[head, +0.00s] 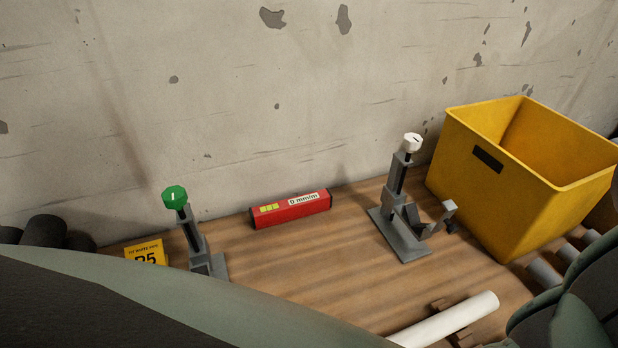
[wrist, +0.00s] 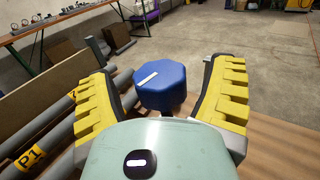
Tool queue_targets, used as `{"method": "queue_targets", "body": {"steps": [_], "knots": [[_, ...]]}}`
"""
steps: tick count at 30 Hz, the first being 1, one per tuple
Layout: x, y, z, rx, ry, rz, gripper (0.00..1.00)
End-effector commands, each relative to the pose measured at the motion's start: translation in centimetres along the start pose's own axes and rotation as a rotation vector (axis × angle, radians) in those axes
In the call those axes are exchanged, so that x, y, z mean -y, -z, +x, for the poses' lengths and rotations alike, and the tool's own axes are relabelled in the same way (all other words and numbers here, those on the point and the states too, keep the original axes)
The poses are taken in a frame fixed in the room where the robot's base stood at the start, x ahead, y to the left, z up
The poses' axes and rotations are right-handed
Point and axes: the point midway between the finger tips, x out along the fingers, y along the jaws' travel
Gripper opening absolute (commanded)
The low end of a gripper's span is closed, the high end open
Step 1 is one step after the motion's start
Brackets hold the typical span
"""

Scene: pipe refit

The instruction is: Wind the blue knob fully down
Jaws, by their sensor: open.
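The blue knob (wrist: 162,92) is a faceted cap with a white line on its top, seen in the wrist view. My gripper (wrist: 166,88) is open, with its yellow ridged fingers on either side of the knob and gaps between them and it. I cannot tell how far the knob stands up, as what is under it is hidden. The blue knob does not show in the head view, where my own arm covers the lower part.
In the head view, a green-knobbed stand (head: 174,196), a white-knobbed stand (head: 412,142), a red level (head: 291,210), a yellow bin (head: 480,195) and a white pipe (head: 450,322) are on the wooden bench (head: 320,255). Grey pipes (wrist: 60,140) lie left of my gripper in the wrist view.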

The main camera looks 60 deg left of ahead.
Motion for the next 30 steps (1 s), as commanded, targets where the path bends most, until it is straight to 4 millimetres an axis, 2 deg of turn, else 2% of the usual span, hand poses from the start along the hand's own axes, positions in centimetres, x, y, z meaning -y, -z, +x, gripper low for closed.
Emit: {"method": "queue_targets", "body": {"steps": [9,10,30], "knots": [[0.1,0.02,0.29,0.0,0.003,0.001,0.82],[0.1,0.02,0.29,0.0,0.003,0.0,0.84],[0.06,0.02,0.25,0.0,0.002,0.0,0.15]]}}
